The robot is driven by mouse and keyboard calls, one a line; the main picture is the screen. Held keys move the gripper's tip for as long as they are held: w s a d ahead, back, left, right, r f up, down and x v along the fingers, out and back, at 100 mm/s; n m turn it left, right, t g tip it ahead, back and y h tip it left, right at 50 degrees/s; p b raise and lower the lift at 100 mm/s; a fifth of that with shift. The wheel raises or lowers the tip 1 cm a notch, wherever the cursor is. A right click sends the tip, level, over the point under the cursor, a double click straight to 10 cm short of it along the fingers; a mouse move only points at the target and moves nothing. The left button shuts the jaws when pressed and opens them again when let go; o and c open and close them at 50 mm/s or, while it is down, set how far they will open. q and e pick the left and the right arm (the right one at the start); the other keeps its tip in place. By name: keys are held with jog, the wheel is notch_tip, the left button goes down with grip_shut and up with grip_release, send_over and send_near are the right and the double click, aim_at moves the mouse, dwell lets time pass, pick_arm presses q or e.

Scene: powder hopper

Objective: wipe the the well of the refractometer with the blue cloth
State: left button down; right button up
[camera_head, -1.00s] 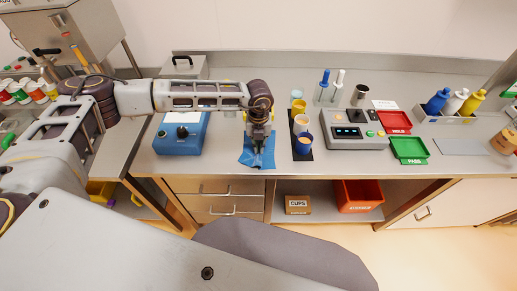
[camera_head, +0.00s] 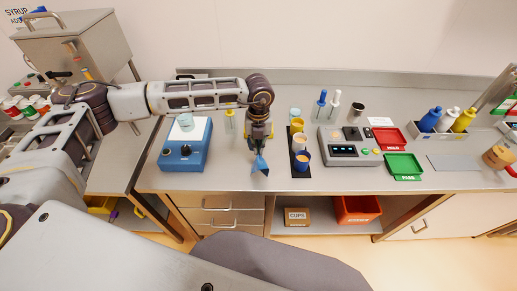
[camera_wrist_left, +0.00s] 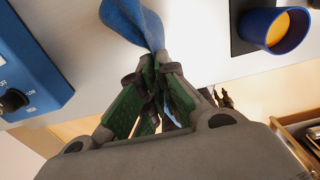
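The blue cloth (camera_head: 260,166) hangs bunched from my left gripper (camera_head: 257,147), near the counter's front edge. In the left wrist view the green-padded fingers (camera_wrist_left: 155,68) are closed on the cloth (camera_wrist_left: 137,18), which trails past the fingertips. The grey device with a dark display, seemingly the refractometer (camera_head: 348,148), stands on the counter to the right, past the cups. It has dark features on top, but I cannot make out which is the well. The cloth is apart from it. My right gripper is not in view.
Several cups, including a blue one with orange contents (camera_head: 302,161), stand on a dark strip between cloth and device. A blue knobbed unit (camera_head: 185,152) stands left. Red (camera_head: 393,137) and green (camera_head: 404,165) trays lie right of the device. Droppers (camera_head: 334,103) stand behind it.

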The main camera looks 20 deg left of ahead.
pick_arm(q)
jog(key=shift+r, duration=0.9)
jog(key=shift+f, duration=0.2)
